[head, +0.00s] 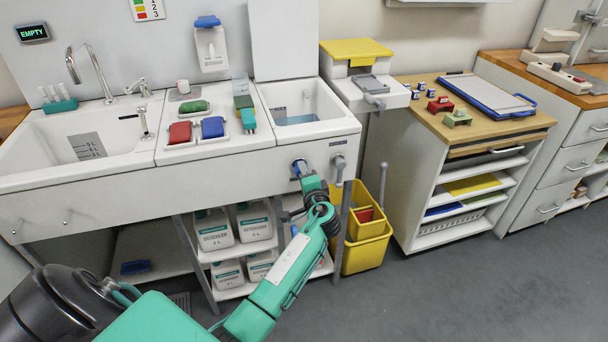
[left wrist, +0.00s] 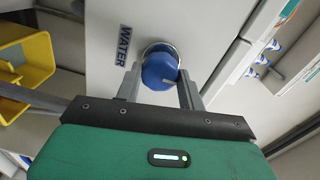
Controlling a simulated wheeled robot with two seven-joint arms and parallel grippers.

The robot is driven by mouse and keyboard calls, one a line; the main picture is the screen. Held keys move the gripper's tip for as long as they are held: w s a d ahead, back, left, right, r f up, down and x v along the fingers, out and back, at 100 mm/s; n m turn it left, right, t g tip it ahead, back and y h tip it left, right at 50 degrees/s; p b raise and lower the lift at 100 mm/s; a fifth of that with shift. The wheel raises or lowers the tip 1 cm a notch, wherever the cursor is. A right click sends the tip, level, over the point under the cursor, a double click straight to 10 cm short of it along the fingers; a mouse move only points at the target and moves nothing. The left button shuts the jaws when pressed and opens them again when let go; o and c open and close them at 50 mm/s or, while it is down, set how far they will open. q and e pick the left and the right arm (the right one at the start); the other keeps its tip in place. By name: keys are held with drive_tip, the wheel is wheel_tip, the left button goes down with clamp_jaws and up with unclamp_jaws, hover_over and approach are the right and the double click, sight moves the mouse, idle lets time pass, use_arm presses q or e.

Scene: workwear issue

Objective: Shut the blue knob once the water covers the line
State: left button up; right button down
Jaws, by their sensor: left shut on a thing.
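The blue knob (head: 296,163) is on the front panel of the sink unit, and it also shows in the left wrist view (left wrist: 160,68) beside a label reading WATER. My left gripper (head: 305,174) is at the knob, with its two fingers on either side of it, shut on it. The small right basin (head: 335,120) holds shallow bluish water (head: 297,119) at its bottom. A small pale mark (head: 281,110) shows on its inner wall above the water. I cannot make out a clear fill line. My right gripper is not in view.
A yellow bin (head: 367,254) stands below right. Several white jugs (head: 214,229) fill the shelf under the sink. A display (head: 32,33) reads EMPTY. Floor in front is clear.

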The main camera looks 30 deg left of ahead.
use_arm(q)
drive_tip(key=o, duration=1)
drive_tip(key=shift+c, duration=0.2)
drive_tip(key=b+v, duration=0.1)
drive_tip(key=v, duration=1.2)
drive_tip(key=shift+s+d, duration=0.3)
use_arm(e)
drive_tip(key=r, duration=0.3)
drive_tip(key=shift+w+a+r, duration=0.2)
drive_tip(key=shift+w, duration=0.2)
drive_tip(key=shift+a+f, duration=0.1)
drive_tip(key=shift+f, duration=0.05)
